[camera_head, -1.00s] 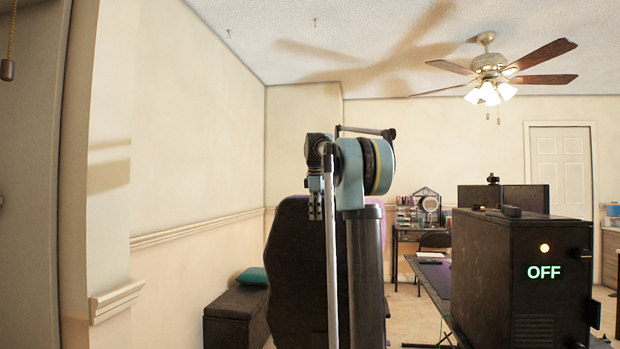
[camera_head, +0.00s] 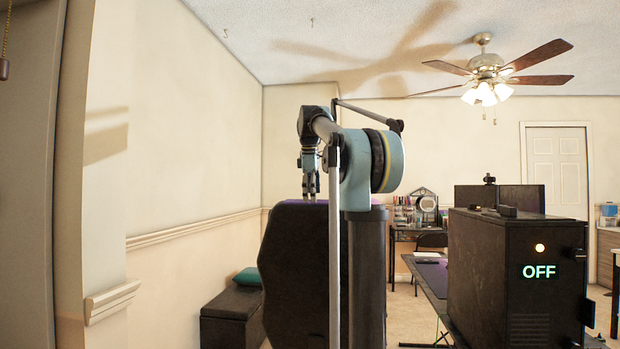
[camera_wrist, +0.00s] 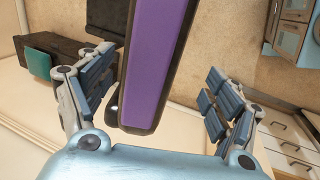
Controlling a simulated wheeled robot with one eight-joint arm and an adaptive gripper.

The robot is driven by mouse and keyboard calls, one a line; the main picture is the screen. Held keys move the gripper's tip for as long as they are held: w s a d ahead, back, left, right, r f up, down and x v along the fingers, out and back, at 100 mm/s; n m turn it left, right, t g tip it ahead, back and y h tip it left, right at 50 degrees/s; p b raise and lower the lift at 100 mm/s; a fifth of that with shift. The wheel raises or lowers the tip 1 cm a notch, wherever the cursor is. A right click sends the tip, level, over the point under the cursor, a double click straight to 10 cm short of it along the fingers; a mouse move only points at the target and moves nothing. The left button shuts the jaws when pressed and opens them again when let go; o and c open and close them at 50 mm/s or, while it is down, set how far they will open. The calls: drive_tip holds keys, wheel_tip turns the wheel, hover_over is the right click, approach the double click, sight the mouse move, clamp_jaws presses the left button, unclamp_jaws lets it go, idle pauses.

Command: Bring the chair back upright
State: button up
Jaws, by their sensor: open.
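The chair shows as a dark backrest (camera_head: 290,270) with a purple top edge, left of my arm in the head view. My arm column hides its right part, and its seat and base are out of sight. In the wrist view the backrest edge, a purple strip with dark sides (camera_wrist: 160,75), runs between the fingers. My gripper (camera_head: 309,190) points down at the top of the backrest. It is open (camera_wrist: 155,85), with one finger on each side of the strip and gaps on both sides. I cannot tell how far the chair tilts.
A dark bench (camera_head: 228,318) with a teal cushion (camera_head: 248,277) stands by the left wall. A shelf desk (camera_head: 395,235) is behind. A wall corner with trim is close at left.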

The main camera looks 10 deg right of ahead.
drive_tip(key=v, duration=0.7)
drive_tip(key=shift+r, duration=0.3)
drive_tip(key=shift+s, duration=0.1)
